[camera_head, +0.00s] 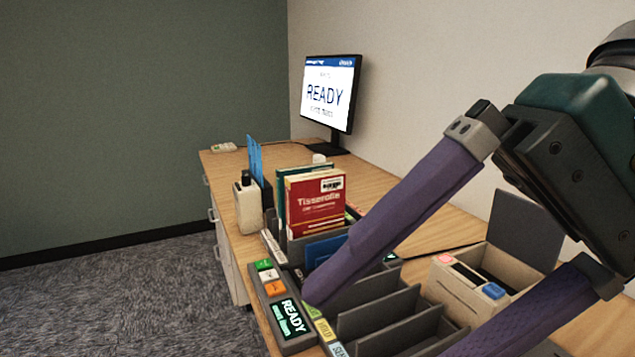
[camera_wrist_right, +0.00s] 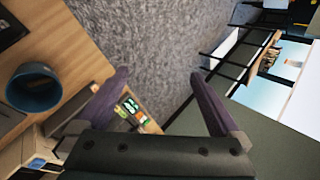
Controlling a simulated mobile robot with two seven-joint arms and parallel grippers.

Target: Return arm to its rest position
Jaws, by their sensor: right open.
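My right gripper (camera_head: 380,327) comes in from the right of the head view, with its two long purple fingers spread wide apart. Nothing is between the fingers. In the head view the fingers cross in front of the grey slotted sorter (camera_head: 375,318); I cannot tell whether they touch it. In the right wrist view the open gripper (camera_wrist_right: 160,76) shows carpet between its fingertips. My left gripper is in neither view.
A red book (camera_head: 316,206) stands in the sorter, beside a control strip (camera_head: 287,310) reading READY. A beige box (camera_head: 468,290) with an open grey lid is at right. A monitor (camera_head: 331,93) stands behind. A blue cup (camera_wrist_right: 35,88) shows in the wrist view.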

